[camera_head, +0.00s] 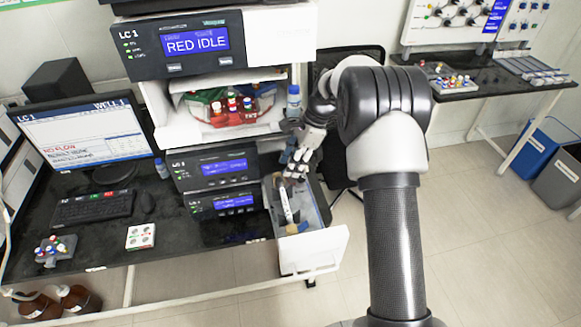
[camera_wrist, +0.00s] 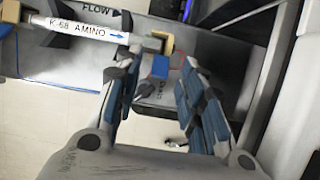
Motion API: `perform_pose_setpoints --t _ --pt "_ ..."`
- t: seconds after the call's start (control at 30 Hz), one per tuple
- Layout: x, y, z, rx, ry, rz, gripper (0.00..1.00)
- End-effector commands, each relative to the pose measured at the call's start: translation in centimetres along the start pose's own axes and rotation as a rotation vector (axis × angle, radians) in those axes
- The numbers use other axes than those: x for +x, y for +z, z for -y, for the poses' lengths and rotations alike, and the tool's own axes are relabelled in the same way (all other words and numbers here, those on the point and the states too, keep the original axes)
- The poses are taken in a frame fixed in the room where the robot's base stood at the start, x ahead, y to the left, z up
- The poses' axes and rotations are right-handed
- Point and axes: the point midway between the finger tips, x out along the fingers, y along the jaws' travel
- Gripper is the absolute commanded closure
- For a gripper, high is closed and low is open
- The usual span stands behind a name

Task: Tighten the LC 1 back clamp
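The LC 1 column drawer (camera_head: 300,248) is pulled out from the stack, with a white column (camera_head: 284,204) lying in it. In the wrist view the column (camera_wrist: 85,31) has a label reading "K-58 AMINO" and a flow arrow. A tan clamp (camera_wrist: 164,42) shows at its right end, and another tan clamp (camera_wrist: 10,12) at its left end, cut by the picture edge. I cannot tell for certain which is the back one. My gripper (camera_head: 294,172) is over the drawer's back part. In the wrist view its fingers (camera_wrist: 157,62) are apart, empty, near the right-end clamp.
The upper LC 1 unit (camera_head: 190,45) reads "RED IDLE". A bottle tray (camera_head: 235,112) and a blue-capped bottle (camera_head: 293,102) stand close to my gripper. A monitor (camera_head: 85,132) and keyboard (camera_head: 93,207) are left. Open floor lies right of the drawer.

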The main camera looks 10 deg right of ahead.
Motion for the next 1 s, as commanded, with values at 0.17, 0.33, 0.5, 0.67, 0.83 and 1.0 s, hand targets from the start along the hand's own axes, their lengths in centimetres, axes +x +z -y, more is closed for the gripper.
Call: perform_pose_setpoints --t 0.17,0.33,0.5,0.67,0.83,1.0 --pt "1.12 -0.02 0.01 0.0 -0.001 0.0 0.63" --pt "1.19 -0.01 0.02 0.0 -0.001 0.0 0.63" --pt "1.17 -0.01 0.02 0.0 -0.001 0.0 0.68" --pt "1.16 -0.01 0.02 0.0 -0.001 0.0 0.79" --pt "1.15 -0.01 0.02 0.0 -0.001 0.0 0.9" --pt "1.15 -0.01 0.02 0.0 -0.001 0.0 1.0"
